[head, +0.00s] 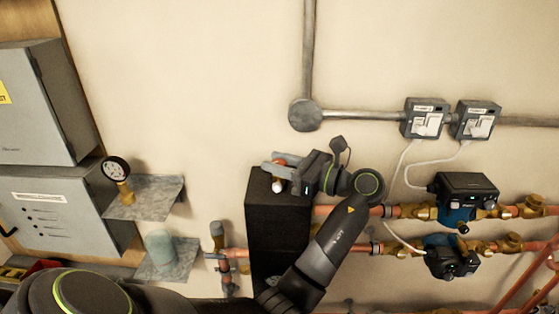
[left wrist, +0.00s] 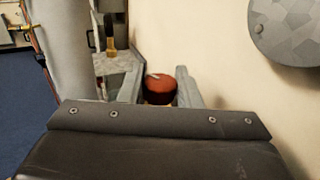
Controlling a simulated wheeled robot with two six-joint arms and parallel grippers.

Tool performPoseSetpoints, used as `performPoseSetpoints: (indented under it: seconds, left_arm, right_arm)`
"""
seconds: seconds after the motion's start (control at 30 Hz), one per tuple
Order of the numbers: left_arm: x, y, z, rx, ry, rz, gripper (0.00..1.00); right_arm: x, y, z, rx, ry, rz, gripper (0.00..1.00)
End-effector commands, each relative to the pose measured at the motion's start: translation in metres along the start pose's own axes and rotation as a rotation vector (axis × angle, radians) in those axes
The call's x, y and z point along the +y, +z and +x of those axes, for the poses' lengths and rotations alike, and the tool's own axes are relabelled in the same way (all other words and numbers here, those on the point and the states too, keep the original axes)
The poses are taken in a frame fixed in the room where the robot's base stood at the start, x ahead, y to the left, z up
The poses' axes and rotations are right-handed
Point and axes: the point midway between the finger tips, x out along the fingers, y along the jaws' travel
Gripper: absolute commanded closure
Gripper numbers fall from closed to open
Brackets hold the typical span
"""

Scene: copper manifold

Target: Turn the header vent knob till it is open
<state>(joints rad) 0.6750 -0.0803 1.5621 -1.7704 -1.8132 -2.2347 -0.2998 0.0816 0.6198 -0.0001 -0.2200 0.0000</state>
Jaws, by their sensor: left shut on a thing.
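The header vent knob is a round red cap (left wrist: 160,88), seen in the left wrist view between the two grey fingers. In the head view only a small orange-red part of the knob (head: 279,161) shows beside the fingers, at the top of the tall black header block (head: 272,220). My left gripper (head: 275,167) is shut on the knob, one finger on each side. The knob's lower part is hidden behind the gripper body in the wrist view. I cannot tell how far it is turned. My right gripper is not in view.
Copper pipes with two black-and-blue pumps (head: 466,195) run to the right of the header. Two grey switch boxes (head: 426,118) with white cables are on the wall above. Left are shelves with a gauge (head: 117,171) and a pale cup (head: 160,246).

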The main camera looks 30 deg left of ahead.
Motion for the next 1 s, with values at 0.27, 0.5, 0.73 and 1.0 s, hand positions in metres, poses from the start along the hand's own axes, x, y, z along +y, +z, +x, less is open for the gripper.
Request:
performPoseSetpoints:
  seconds: [0.27,0.5,0.73,1.0]
  left_arm:
    - [0.000,0.001,0.000,-0.002,0.000,-0.001,0.66]
    - [0.000,0.000,0.000,-0.001,0.000,0.000,0.49]
    - [0.000,-0.001,-0.003,0.000,-0.001,0.000,0.49]
    - [-0.001,-0.005,-0.050,0.003,-0.005,0.000,0.49]
  right_arm:
    - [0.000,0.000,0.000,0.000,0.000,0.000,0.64]
    - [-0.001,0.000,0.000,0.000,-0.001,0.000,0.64]
    - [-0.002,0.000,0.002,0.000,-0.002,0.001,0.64]
    - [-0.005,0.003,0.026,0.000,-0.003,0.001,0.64]
